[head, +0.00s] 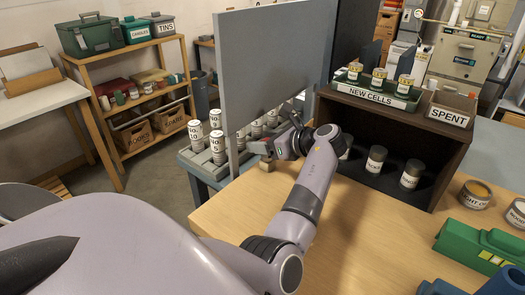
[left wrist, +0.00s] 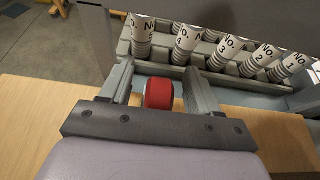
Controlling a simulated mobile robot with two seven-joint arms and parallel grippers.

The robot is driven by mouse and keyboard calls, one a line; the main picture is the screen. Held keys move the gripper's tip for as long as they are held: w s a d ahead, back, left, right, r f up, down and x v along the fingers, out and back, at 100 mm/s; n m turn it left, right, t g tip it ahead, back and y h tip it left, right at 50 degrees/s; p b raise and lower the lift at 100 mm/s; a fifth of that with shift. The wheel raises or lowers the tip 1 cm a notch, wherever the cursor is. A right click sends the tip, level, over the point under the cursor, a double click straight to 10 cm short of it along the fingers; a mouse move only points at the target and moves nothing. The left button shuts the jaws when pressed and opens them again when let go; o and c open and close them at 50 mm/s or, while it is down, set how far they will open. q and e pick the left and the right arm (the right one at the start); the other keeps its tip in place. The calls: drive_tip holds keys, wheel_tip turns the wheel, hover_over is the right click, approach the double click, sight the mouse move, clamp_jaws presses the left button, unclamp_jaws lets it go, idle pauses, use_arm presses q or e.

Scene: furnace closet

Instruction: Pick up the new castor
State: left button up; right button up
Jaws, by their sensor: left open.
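My left gripper (head: 262,149) is low over the near table, close to its far left edge, beside a grey upright panel. In the left wrist view its two fingers (left wrist: 159,90) are spread apart. A red, rounded wheel-like piece with a dark side (left wrist: 158,93), which looks like the castor, lies between them. Gaps show on both sides of it, so it is not gripped. In the head view the gripper and arm mostly hide this spot; a small brownish block shows just below the fingers, and I cannot tell what it is. My right gripper is not in view.
The grey panel (head: 270,60) stands close behind the gripper. Numbered canisters (left wrist: 186,40) stand in a grey rack beyond the table edge. A dark shelf unit (head: 445,160) with labelled cells is to the right. A green case (head: 478,243) lies at front right.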

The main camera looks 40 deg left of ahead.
use_arm(q)
drive_tip(key=shift+a+f, duration=0.15)
drive_tip(key=shift+a, duration=0.15)
drive_tip(key=shift+d, duration=0.1)
drive_tip(key=c, duration=1.1)
drive_tip(key=shift+o, duration=0.2)
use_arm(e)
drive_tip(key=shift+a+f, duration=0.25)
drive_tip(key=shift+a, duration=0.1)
